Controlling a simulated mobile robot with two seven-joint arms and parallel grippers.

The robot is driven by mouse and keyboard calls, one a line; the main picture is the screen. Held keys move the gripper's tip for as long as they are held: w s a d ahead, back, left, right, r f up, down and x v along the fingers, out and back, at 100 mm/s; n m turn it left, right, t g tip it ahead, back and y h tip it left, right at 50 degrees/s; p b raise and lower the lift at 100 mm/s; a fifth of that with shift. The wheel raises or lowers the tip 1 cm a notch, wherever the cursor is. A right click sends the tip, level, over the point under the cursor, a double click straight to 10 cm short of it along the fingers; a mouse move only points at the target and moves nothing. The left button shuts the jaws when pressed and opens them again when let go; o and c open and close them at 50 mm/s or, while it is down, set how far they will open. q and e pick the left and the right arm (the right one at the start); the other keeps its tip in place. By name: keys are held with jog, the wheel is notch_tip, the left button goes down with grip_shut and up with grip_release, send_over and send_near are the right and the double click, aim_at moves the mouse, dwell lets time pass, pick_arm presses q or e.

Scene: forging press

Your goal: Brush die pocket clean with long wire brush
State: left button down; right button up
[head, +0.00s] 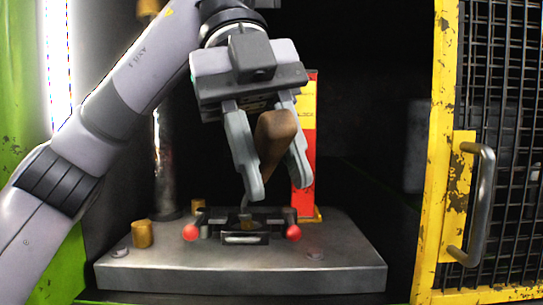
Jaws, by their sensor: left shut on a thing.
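My left gripper (262,182) is shut on the brown wooden handle (275,139) of what looks like the wire brush, above the die. The handle tilts downward to the left between the fingers. The brush's lower end and bristles are mostly hidden behind the fingers, so I cannot tell if they touch the die. The dark die (246,238) sits on the grey metal bed plate (240,276), with a red knob (190,232) on its left and another red knob (293,232) on its right. The die pocket is hard to make out. My right gripper is not in view.
A yellow mesh guard door (437,160) with a grey handle (480,205) stands at the right. A red and yellow block (303,178) stands upright behind the die. A dark column (165,160) and a brass-coloured post (142,234) stand left of the die. The plate's front is clear.

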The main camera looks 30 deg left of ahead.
pick_arm(q)
jog(key=shift+w, duration=0.1)
jog(key=shift+w+a+r+p, duration=0.1)
jog(key=shift+w+a+p, duration=0.15)
jog(key=shift+p, duration=0.25)
jog(key=shift+s+d, duration=0.1)
dwell(0.3)
jog(key=shift+s+d, duration=0.3)
jog(key=shift+s, duration=0.25)
jog(key=shift+w, duration=0.1)
jog(key=shift+w+a, duration=0.3)
jog(key=shift+w, duration=0.25)
jog(key=shift+s, duration=0.15)
